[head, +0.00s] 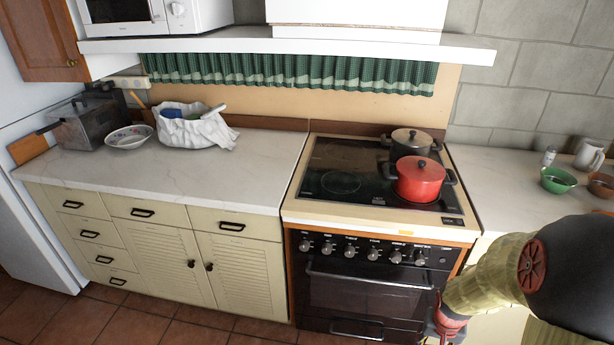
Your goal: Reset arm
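My arm comes in at the lower right of the head view, in front of the right counter. It bends down to the left, and a red part of it shows close to the right front edge of the oven (366,290). The lower end of the arm runs out of the bottom of the picture. My gripper's fingers do not show, so whether they hold anything is hidden.
A red pot (418,180) and a dark pot (411,141) stand on the cooktop (335,182). The right counter holds a green bowl (558,180) and a white mug (589,155). A white shelf (290,46) overhangs the back. Tiled floor (195,325) shows below the left cabinets.

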